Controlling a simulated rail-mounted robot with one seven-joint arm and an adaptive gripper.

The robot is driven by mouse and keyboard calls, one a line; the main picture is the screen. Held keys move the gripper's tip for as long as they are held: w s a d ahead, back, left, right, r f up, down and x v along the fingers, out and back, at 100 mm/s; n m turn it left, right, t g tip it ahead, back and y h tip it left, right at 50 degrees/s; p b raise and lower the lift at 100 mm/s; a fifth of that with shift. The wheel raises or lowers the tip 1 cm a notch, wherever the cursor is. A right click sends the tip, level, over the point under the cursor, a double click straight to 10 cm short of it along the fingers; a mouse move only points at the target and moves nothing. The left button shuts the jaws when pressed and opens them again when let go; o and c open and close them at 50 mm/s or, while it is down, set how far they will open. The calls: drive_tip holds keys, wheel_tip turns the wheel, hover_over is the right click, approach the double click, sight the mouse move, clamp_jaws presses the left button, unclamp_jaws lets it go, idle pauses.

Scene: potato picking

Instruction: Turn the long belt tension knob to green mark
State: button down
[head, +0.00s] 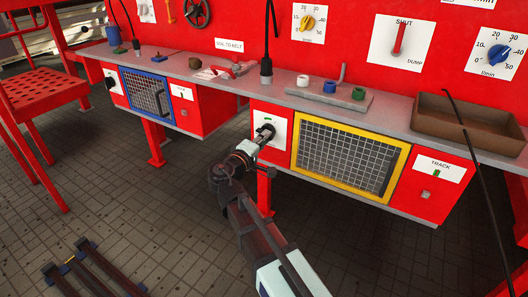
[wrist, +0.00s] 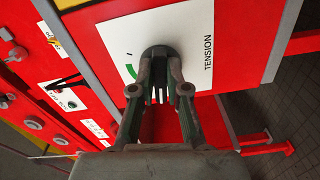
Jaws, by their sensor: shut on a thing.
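The tension knob (wrist: 160,52) is a dark round knob on a white plate (wrist: 205,25) with the word TENSION in the wrist view. A green mark (wrist: 131,71) shows on the plate just left of the knob. My gripper (wrist: 160,68) is shut on the knob, with one finger on each side. The knob's pointer is hidden, so I cannot tell where it points. In the head view, my gripper (head: 264,136) reaches the white plate (head: 283,127) on the red front below the bench, left of the yellow-framed grille. My fingers and the knob cover each other there.
A yellow-framed mesh guard (head: 345,155) is right of the knob and a blue-framed one (head: 147,92) is left. A grey bench top (head: 225,84) runs above, with a brown tray (head: 470,125) at right. Dark bars (head: 90,262) lie on the floor at lower left.

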drive_tip(key=m+b, duration=0.4)
drive_tip(key=b, duration=0.2)
drive_tip(key=m+b, duration=0.5)
drive_tip(key=b, duration=0.1)
drive_tip(key=f+m+b, duration=0.1)
drive_tip(key=m+b, duration=0.3)
drive_tip(key=b, duration=0.2)
drive_tip(key=shift+w+a+m, duration=0.2)
drive_tip(key=shift+a+m, duration=0.1)
drive_tip(key=shift+a, duration=0.1)
drive_tip(key=shift+r, duration=0.15)
drive_tip(key=c, duration=1.2)
unclamp_jaws()
drive_tip(key=shift+o, duration=0.2)
drive_tip(key=v, duration=1.2)
